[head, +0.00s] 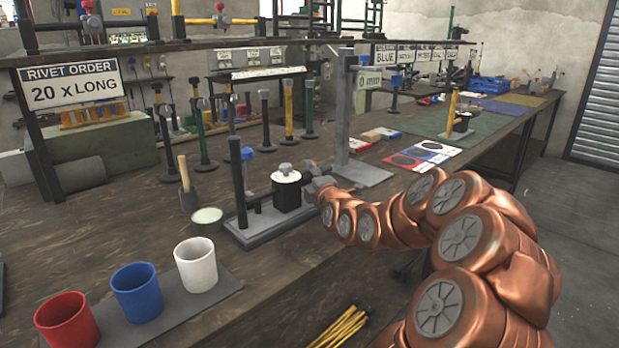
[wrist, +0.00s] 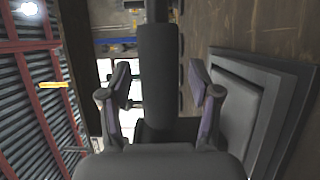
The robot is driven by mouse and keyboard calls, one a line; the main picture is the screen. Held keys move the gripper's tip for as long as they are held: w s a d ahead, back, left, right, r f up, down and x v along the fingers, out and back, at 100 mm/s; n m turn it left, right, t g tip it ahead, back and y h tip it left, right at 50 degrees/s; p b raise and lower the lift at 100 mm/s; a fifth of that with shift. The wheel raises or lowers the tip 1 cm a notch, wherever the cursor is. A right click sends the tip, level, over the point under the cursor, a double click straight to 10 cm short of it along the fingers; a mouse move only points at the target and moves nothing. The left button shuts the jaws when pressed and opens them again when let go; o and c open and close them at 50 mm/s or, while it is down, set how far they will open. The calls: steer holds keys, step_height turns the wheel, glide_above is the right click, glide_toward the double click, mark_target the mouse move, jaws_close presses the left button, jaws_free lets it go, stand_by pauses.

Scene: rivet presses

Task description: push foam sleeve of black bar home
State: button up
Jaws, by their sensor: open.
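In the wrist view a dark foam sleeve (wrist: 158,75) sits around a thinner black bar (wrist: 157,12), which shows beyond the sleeve's far end. My gripper (wrist: 163,85) is open, with one finger on each side of the sleeve. A gap shows between the sleeve and each finger. In the head view my gripper (head: 312,174) is above the bench, close to the right of a black block with a white top (head: 287,190) on a grey press base (head: 262,226). The sleeve cannot be made out clearly there.
A grey post (head: 342,115) on a flat plate (head: 364,175) stands just behind my gripper. A white cup (head: 196,266), a blue cup (head: 138,293) and a red cup (head: 68,322) stand at the front left. Several upright presses line the back. The bench's front edge runs below my arm.

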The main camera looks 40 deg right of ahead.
steer(key=shift+s, duration=0.1)
steer(key=shift+v, duration=3.65)
